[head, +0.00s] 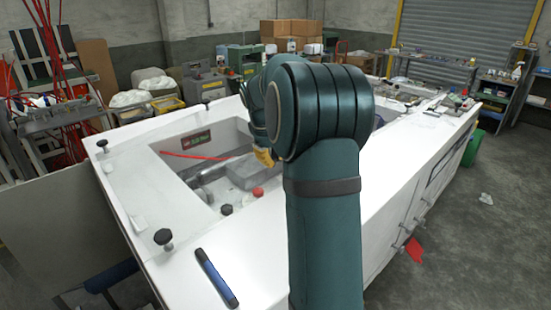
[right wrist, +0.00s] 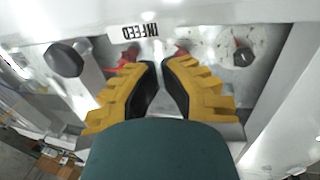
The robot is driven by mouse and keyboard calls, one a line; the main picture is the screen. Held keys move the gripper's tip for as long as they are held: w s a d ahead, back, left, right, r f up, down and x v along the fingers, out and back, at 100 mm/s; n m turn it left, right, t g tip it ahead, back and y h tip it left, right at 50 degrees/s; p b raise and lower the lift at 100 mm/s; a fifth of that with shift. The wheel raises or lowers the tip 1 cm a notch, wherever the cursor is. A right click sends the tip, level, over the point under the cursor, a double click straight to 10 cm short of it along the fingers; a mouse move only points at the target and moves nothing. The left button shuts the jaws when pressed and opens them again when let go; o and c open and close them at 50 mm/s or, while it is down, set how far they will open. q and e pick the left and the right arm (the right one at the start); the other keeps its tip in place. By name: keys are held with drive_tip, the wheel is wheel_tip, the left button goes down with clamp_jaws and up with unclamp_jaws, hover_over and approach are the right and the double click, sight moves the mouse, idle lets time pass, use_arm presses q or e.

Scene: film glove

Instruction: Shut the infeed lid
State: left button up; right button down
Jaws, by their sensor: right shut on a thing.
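In the right wrist view a white panel edge (right wrist: 215,15) bears an INFEED label (right wrist: 138,32), which reads upside down; I take it for the infeed lid. My right gripper (right wrist: 158,65) has its yellow, dark-padded fingers close together just below this label. It is shut on a part that the pictures barely show, with red pieces (right wrist: 126,58) beside the fingertips. In the head view my right arm hides most of the gripper; a yellow finger (head: 264,157) shows over the opening of the white machine (head: 240,245). My left gripper is out of view.
Black knobs (head: 163,238) stand on the machine's left rim. A red knob (head: 257,192) sits at the opening's near edge, and a blue and black bar (head: 216,278) lies on the near top. Cluttered shelves line the back. The floor at right is mostly clear.

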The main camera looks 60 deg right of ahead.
drive_tip(key=d+v, duration=0.1)
drive_tip(key=v, duration=0.8)
drive_tip(key=shift+r+p, duration=0.35)
drive_tip(key=c, duration=1.5)
unclamp_jaws()
drive_tip(key=shift+s+r, duration=0.15)
drive_tip(key=shift+r, duration=0.15)
drive_tip(key=shift+c, duration=0.2)
drive_tip(key=o, duration=1)
drive_tip(key=shift+d+r, duration=0.1)
drive_tip(key=shift+r, duration=0.2)
drive_tip(key=s+d+r+n+y+p, duration=0.1)
drive_tip(key=s+d+r+n, duration=0.15)
drive_tip(key=d+n, duration=0.4)
drive_tip(key=s+d+r+n+y+p, duration=0.1)
drive_tip(key=s+d+n+y, duration=0.15)
drive_tip(key=n, duration=0.65)
use_arm(q)
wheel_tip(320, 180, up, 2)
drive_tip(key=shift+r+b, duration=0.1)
drive_tip(key=shift+b, duration=0.6)
use_arm(e)
drive_tip(key=shift+m+t+h, duration=0.25)
drive_tip(key=shift+t+h, duration=0.25)
drive_tip(key=shift+h, duration=0.05)
drive_tip(key=f, duration=0.9)
drive_tip(key=d+f, duration=0.1)
drive_tip(key=f, duration=0.3)
drive_tip(key=shift+w+f, duration=0.15)
drive_tip(key=shift+f, duration=0.2)
